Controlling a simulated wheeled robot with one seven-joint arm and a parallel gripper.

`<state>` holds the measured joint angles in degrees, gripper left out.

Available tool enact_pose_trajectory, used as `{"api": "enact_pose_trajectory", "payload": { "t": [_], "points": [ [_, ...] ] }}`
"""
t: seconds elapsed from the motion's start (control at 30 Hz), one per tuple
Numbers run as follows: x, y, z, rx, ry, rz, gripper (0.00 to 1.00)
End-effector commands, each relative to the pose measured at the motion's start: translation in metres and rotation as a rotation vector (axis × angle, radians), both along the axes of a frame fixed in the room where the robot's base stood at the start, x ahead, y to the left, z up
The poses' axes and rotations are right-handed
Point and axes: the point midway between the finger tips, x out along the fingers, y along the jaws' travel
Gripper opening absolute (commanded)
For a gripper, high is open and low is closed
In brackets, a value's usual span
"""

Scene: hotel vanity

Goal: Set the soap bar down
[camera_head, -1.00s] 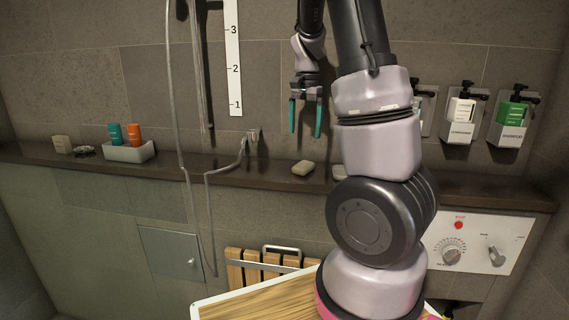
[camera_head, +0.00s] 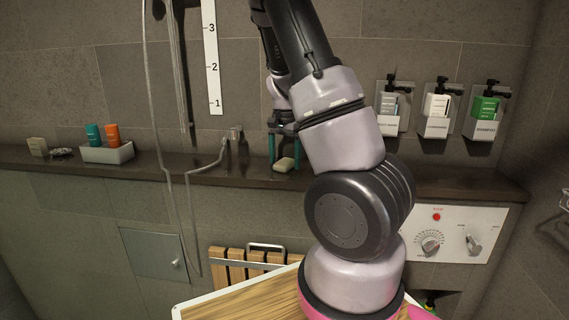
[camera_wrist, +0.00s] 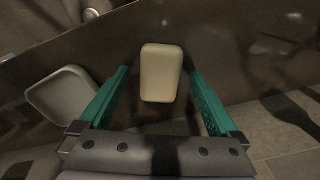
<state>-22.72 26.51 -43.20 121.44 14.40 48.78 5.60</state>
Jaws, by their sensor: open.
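A pale cream soap bar (camera_head: 284,165) lies on the dark ledge below my gripper (camera_head: 284,151). In the wrist view the soap bar (camera_wrist: 162,74) shows ahead of and between my two teal fingers, with a gap on each side. My gripper is open and holds nothing. My arm hides that part of the ledge in the head view.
The dark ledge (camera_head: 215,171) runs along the tiled wall. A white tray (camera_head: 108,154) with a teal and an orange bottle stands at left, beside another pale bar (camera_head: 38,147). A hose (camera_head: 165,130) hangs left of my gripper. Wall dispensers (camera_head: 437,122) are at right.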

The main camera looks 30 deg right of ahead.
Motion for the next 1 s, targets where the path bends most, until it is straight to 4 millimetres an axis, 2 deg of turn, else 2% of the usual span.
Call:
{"api": "enact_pose_trajectory", "payload": {
  "t": [0.2,0.27,0.4,0.43,0.47,0.5,0.67,0.77,1.0],
  "points": [
    [0.0,0.0,-0.001,0.001,-0.001,0.001,0.97],
    [0.0,0.0,-0.001,0.001,-0.001,0.001,0.75],
    [0.0,0.0,-0.001,0.001,-0.001,0.001,0.21],
    [0.0,0.0,-0.001,0.001,-0.001,0.001,0.1],
    [0.0,0.0,-0.001,0.0,-0.001,0.001,0.03],
    [0.0,0.0,-0.001,0.0,-0.001,0.001,0.0],
    [0.0,0.0,0.0,0.0,-0.001,0.001,0.0],
    [0.001,0.001,0.007,0.001,-0.004,0.001,0.0],
    [0.002,0.001,0.052,0.002,-0.007,0.002,0.0]
  ]
}}
